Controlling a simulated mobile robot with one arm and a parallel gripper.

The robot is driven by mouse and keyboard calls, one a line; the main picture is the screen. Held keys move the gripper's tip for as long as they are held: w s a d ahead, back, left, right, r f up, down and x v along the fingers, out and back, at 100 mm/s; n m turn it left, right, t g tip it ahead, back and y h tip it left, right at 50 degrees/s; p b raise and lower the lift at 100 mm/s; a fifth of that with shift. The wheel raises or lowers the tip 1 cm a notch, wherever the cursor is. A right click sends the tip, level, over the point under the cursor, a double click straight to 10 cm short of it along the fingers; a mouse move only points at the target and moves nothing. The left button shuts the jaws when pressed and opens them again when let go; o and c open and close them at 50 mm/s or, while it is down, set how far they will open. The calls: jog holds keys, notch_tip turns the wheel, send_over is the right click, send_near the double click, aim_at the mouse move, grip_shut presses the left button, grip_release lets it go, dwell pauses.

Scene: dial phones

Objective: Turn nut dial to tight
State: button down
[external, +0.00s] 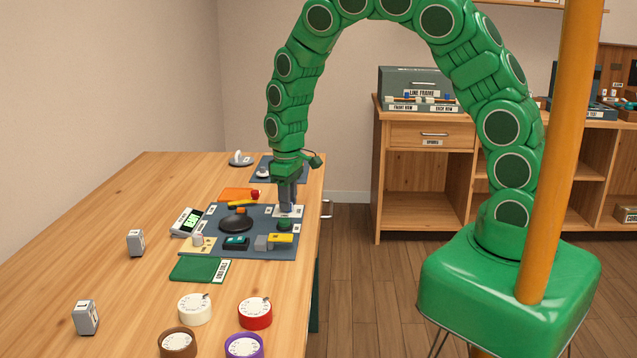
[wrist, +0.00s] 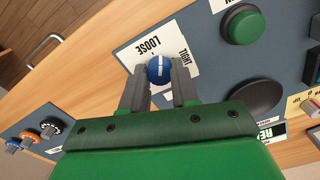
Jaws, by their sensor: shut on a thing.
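The nut dial (wrist: 158,69) is a small blue knob with a white line across its top. It sits on a white card (wrist: 190,72) printed LOOSE and TIGHT at the edge of a blue-grey mat. My gripper (wrist: 159,78) has one finger on each side of the knob and is shut on it. I cannot tell exactly which word the white line points to. In the external view my gripper (external: 287,207) reaches straight down onto the card (external: 290,212) near the table's right edge, and the knob is hidden by the fingers.
The blue-grey mat (external: 262,217) also bears a black disc (external: 236,223), a green button (external: 285,224) and a yellow block (external: 281,238). A device with a green screen (external: 190,221) stands left. Several round dials, including a red one (external: 255,312), stand at the front.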

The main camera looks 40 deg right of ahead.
jog(key=m, duration=0.5)
jog(key=shift+m, duration=0.3)
jog(key=m, duration=0.5)
jog(key=shift+m, duration=0.3)
jog(key=c, duration=0.9)
grip_release()
jog(key=shift+o, duration=0.2)
jog(key=shift+r, duration=3.9)
